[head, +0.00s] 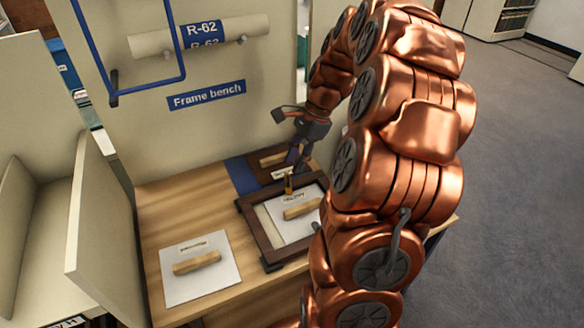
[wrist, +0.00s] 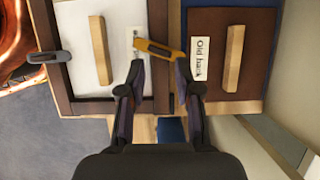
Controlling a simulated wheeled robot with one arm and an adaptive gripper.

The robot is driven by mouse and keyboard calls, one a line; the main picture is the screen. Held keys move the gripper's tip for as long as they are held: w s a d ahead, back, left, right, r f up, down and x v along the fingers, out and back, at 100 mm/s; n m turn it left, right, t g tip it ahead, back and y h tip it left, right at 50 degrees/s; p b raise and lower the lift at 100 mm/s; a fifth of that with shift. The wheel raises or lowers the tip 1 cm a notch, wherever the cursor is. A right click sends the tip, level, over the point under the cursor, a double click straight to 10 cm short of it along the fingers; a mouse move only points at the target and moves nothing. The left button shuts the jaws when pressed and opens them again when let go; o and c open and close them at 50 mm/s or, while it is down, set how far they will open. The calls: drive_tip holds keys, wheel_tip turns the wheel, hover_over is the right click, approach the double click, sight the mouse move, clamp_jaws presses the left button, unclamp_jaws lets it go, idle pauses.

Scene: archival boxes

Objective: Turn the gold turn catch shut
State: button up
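The gold turn catch (wrist: 158,49) lies across the dark frame rail in the wrist view, slightly tilted, its left end reaching the white panel's edge. It shows as a small gold piece in the head view (head: 289,184). My gripper (wrist: 159,68) is open, its fingers apart near the two ends of the catch; contact cannot be told. In the head view my gripper (head: 296,156) points down over the frame's far side. The dark frame (head: 262,231) lies on the bench around a white panel (head: 283,226) with a wooden handle (head: 302,208).
A grey catch (wrist: 48,57) sits on the frame's opposite rail. A brown board labelled "Old back" (wrist: 200,88) with a wooden handle lies beside the frame. A white panel with a handle (head: 200,280) lies at the bench's left. Bare wood (head: 165,205) shows between. A back wall (head: 200,130) rises behind.

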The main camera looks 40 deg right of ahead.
drive_tip(key=s+a+r+n+g+h+p, duration=0.1)
drive_tip(key=s+a+r+n, duration=0.15)
drive_tip(key=a, duration=0.25)
drive_tip(key=s+a+r+n+p, duration=0.1)
drive_tip(key=a+r+n, duration=0.2)
drive_tip(key=a+n, duration=0.15)
drive_tip(key=s+a+r+n+g+h+p, duration=0.1)
drive_tip(key=s+a+r+n+p, duration=0.1)
drive_tip(key=a, duration=0.3)
drive_tip(key=s+a+n+h+p, duration=0.1)
drive_tip(key=s+a+n, duration=0.2)
drive_tip(key=s+n, duration=0.2)
drive_tip(key=s+a+r+n+g+h+p, duration=0.1)
drive_tip(key=s+a+n, duration=0.3)
drive_tip(key=s, duration=0.4)
drive_tip(key=shift+s+a+r+n+p, duration=0.15)
drive_tip(key=shift+a+r+n+p, duration=0.15)
drive_tip(key=shift+n+p, duration=0.35)
